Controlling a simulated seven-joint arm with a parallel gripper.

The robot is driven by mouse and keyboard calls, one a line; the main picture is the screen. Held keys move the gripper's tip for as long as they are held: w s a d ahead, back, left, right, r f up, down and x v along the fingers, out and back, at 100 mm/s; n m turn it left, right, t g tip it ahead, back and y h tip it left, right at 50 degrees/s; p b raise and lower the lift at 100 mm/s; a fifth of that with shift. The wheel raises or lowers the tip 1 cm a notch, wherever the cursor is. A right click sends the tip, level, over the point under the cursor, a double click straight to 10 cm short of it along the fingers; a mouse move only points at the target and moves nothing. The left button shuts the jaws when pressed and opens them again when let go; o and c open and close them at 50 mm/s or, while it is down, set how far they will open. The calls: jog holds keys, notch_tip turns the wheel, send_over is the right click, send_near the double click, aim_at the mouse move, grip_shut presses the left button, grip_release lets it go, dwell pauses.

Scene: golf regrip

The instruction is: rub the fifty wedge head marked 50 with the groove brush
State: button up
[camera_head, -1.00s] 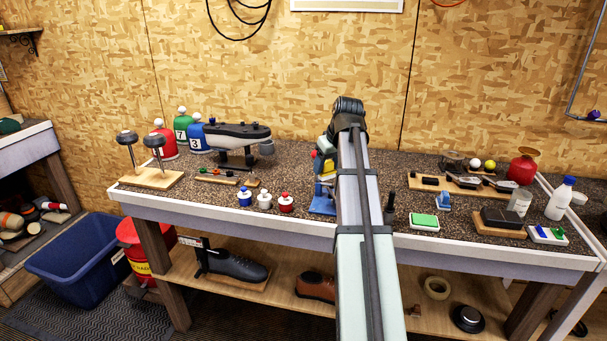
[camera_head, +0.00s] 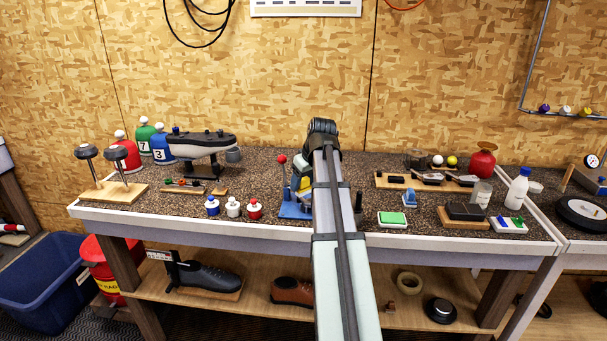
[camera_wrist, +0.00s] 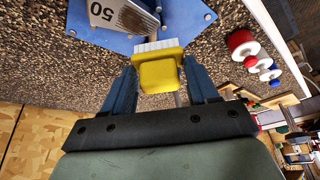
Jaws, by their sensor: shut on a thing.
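The wedge head (camera_wrist: 130,14) is grey, marked 50, and shows at the top of the wrist view over a blue plate (camera_wrist: 200,16). My gripper (camera_wrist: 159,78) has its two blue fingers shut on the groove brush (camera_wrist: 159,74), a yellow block with white bristles. The bristles point toward the wedge head and lie right beside its near edge; I cannot tell whether they touch. The blue base (camera_head: 294,210) of that stand shows left of my arm.
A red ball knob (camera_head: 282,159) rises beside the stand. Blue, white and red bottles (camera_head: 233,207) stand to its left. A green sponge block (camera_head: 392,219) and a black block (camera_head: 466,212) lie to the right.

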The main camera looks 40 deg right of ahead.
aim_at(308, 188)
jog(key=shift+f, duration=0.55)
jog(key=shift+s+d+f, duration=0.25)
jog(key=shift+f, duration=0.2)
jog(key=shift+s+d+f, duration=0.2)
jog(key=shift+d+f, duration=0.05)
jog(key=shift+f, duration=0.2)
jog(key=shift+c, duration=0.4)
jog(key=shift+s+d, duration=1.6)
jog(key=shift+w+a, duration=2)
jog(key=shift+w+a+r, duration=0.1)
jog(key=shift+w+r, duration=0.05)
jog(key=shift+r, duration=4.05)
